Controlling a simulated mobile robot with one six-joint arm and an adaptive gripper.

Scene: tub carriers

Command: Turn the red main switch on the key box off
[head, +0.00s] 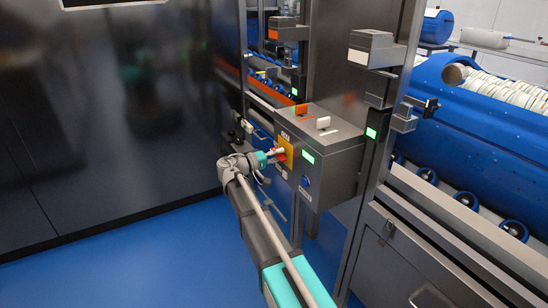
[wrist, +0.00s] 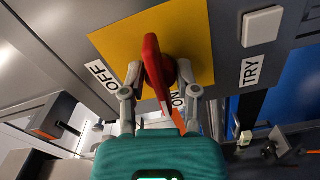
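The grey key box (head: 343,166) is mounted on the metal post. Its yellow switch plate (wrist: 110,38) carries an OFF label (wrist: 102,75) at left and a partly hidden ON label (wrist: 178,101) below. The red main switch (wrist: 153,62) has a bar handle that points down in the wrist view, towards the ON side. My gripper (wrist: 161,88) is open, with one finger on each side of the handle. A gap shows at the left finger; contact at the right one cannot be told. In the head view my gripper (head: 271,156) is at the box's left face.
A TRY label (wrist: 253,72) and pale button (wrist: 262,26) are right of the plate. A blue tub (head: 478,100) lies on rollers at right. Blue floor (head: 130,265) is clear at left.

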